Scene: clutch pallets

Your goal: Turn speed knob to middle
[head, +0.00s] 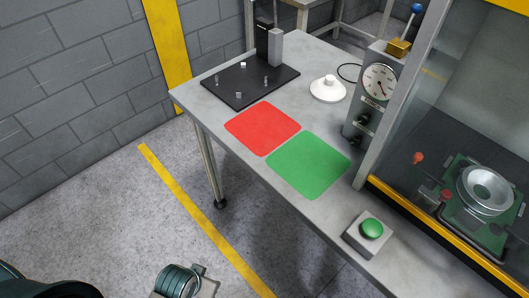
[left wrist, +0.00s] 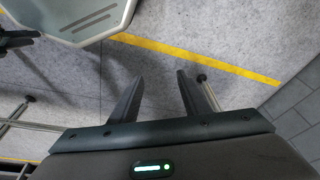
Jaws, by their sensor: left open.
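A grey control box (head: 367,105) stands on the right part of the bench, in the head view. It has a round white dial (head: 380,82) and two small dark knobs below it, an upper knob (head: 363,120) and a lower knob (head: 359,143). Which one is the speed knob, and where it points, is too small to tell. My left gripper (left wrist: 159,75) is open and empty in the left wrist view, above the floor and away from the box. My right gripper is not in view.
The bench (head: 330,210) holds a black plate (head: 250,85), a red mat (head: 262,128), a green mat (head: 308,165), a white lamp-like thing (head: 328,89) and a green button (head: 371,229). A glass-sided enclosure with a yellow edge (head: 440,235) stands right of the box.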

